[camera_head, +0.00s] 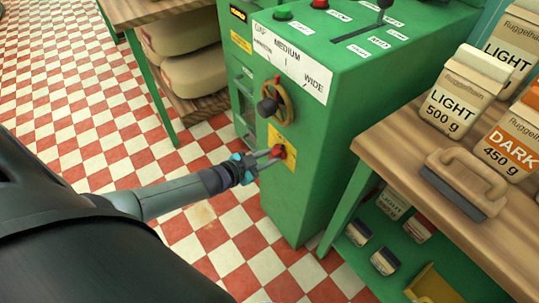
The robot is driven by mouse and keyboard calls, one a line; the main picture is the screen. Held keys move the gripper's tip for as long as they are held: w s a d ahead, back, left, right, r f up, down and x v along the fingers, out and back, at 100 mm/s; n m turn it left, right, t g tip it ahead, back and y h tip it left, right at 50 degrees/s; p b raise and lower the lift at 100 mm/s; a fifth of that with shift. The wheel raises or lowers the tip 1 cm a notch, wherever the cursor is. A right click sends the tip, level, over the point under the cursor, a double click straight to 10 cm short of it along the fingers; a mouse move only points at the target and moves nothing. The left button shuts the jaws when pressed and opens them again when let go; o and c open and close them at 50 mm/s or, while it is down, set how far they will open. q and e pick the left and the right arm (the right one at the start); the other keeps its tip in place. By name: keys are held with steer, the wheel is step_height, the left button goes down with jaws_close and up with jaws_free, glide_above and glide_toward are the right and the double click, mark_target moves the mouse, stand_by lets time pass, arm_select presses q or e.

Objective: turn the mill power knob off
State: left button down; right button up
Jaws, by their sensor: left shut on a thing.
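The green mill (318,170) stands in the middle of the head view. The red power knob (279,151) sits on a yellow plate (289,160) low on its front. My left gripper (268,160) reaches in from the left and is shut on the red knob. Its fingers cover part of the knob, and I cannot tell which way the knob is turned. A brass handwheel (283,100) with a dark grip is above the knob, under a white scale marked medium and wide. My right gripper is not in view.
A wooden bench (400,150) at the right holds bags marked light (460,97) and dark (513,140) and a brush (466,180). Jars stand on the shelf below. A table with sacks (192,72) is at the back left. The checkered floor (70,100) is open at the left.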

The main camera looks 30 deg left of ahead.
arm_select(q)
steer(key=shift+a+n+g+h+b, duration=0.15)
steer(key=shift+n+g+h+b, duration=0.2)
steer(key=shift+n, duration=0.35)
steer(key=shift+w+n+h+b, duration=0.1)
steer(key=shift+n+h+b, duration=0.2)
steer(key=shift+n+h, duration=0.25)
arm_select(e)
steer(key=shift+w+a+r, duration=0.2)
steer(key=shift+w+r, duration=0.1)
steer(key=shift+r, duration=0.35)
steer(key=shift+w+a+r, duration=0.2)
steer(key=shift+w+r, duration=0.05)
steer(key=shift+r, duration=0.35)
arm_select(q)
steer(key=c, duration=0.7)
jaws_free()
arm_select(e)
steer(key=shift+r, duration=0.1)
